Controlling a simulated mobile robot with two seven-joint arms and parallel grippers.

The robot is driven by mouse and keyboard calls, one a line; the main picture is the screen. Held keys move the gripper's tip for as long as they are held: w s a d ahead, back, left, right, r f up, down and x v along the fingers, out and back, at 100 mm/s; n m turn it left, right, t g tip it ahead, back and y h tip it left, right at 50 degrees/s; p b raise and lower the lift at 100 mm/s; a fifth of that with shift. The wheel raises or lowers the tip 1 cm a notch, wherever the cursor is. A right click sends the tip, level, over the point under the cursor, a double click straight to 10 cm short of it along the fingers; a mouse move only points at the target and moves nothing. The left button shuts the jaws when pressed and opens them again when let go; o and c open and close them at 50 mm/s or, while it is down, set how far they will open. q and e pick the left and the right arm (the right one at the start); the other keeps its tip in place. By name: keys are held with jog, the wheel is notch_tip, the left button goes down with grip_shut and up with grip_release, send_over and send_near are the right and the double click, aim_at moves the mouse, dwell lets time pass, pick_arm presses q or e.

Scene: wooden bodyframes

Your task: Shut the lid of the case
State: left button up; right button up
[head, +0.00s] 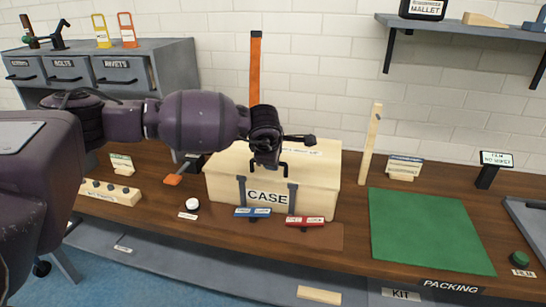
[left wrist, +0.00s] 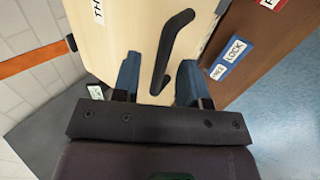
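The cream case (head: 224,188), labelled CASE with two grey straps on its front, stands on the wooden bench. Its lid (head: 318,153) looks down over the body; whether a thin gap remains I cannot tell. In the left wrist view the cream panel (left wrist: 120,30) carries a black bar handle (left wrist: 168,45). My left gripper (head: 268,170) is over the case's top front. Its two blue-grey fingers (left wrist: 159,78) are apart, with the handle's end between them, not visibly clamped. My arm hides part of the lid. My right gripper is out of view.
A blue lock tag (head: 258,213) and a red one (head: 305,222) lie before the case. A white round object (head: 192,204) is at left. An orange upright strip (head: 255,65) stands behind. A green mat (head: 425,230) lies clear at right, beyond a wooden post (head: 371,140).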

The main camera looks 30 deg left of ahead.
pick_arm(q)
jog(key=p+v, duration=0.1)
jog(key=v, duration=0.9)
jog(key=shift+s+r, duration=0.25)
jog(key=shift+r, duration=0.05)
jog(key=shift+d, duration=0.15)
